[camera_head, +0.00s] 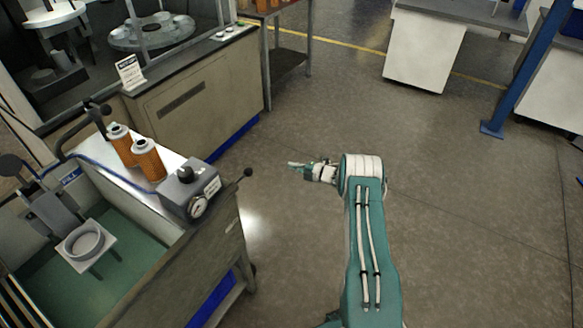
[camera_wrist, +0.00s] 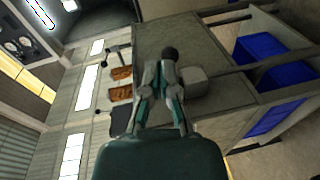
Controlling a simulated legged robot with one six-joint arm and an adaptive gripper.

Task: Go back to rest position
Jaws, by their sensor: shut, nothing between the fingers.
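My gripper (camera_head: 296,165) is at the end of my teal arm, over open floor to the right of the workbench, pointing left. It is shut and empty. In the wrist view my gripper (camera_wrist: 165,62) shows from behind, its fingertips close together. Two orange filter cartridges with pale ends stand upright on the bench top: one at the back (camera_head: 122,146) and one nearer (camera_head: 148,160). The cartridges also show sideways in the wrist view, one above (camera_wrist: 122,73) and one below (camera_wrist: 121,93). My gripper is well apart from them.
A grey control box (camera_head: 190,192) with a gauge and knob sits on the bench's right end. A round fixture (camera_head: 84,243) stands in the green basin. A cabinet (camera_head: 190,95) stands behind, and a blue post (camera_head: 520,75) far right. The middle floor (camera_head: 300,110) is clear.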

